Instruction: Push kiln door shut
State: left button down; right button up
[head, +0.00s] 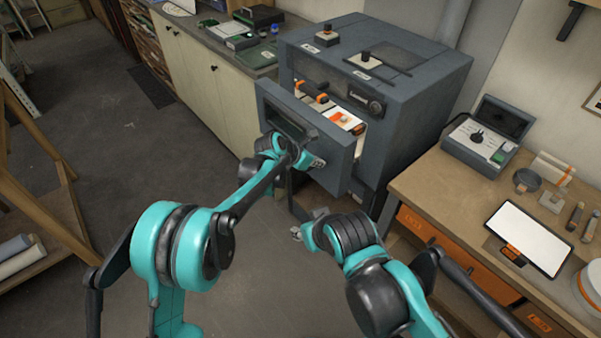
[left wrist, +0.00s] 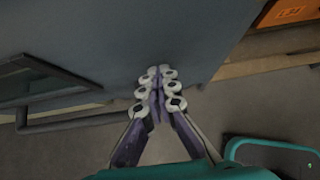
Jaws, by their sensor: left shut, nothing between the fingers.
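The kiln (head: 405,85) is a dark grey box standing between two counters. Its door (head: 335,160) is a grey panel at the front, standing open away from the body, with a gap behind it showing a light shelf with orange and white pieces (head: 345,119). My left gripper (head: 318,162) is at the outer face of the door near its lower right part. In the left wrist view its shut, empty fingers (left wrist: 160,75) point at the grey door face (left wrist: 170,35); whether they touch it I cannot tell. My right gripper (head: 298,232) is low, below the door; its jaw state is unclear.
A wooden workbench (head: 425,180) on the right holds a grey case (head: 485,135), a white tablet (head: 529,238) and small tools. A cabinet counter (head: 190,60) stands behind at left. A wooden rack (head: 45,205) is at the left edge. The floor between is clear.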

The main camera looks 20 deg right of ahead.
pick_arm(q)
jog(key=w+d, duration=0.1)
jog(key=d, duration=0.2)
jog(key=w+d, duration=0.1)
jog(key=d, duration=0.2)
jog(key=w+d, duration=0.1)
jog(key=d, duration=0.2)
jog(key=shift+d+p, duration=0.15)
jog(key=shift+p, duration=0.2)
jog(key=shift+d+r, duration=0.1)
pick_arm(e)
jog(key=shift+w+d+r, duration=0.1)
jog(key=shift+d+r, duration=0.25)
jog(key=shift+r, duration=0.05)
pick_arm(q)
jog(key=shift+w, duration=0.1)
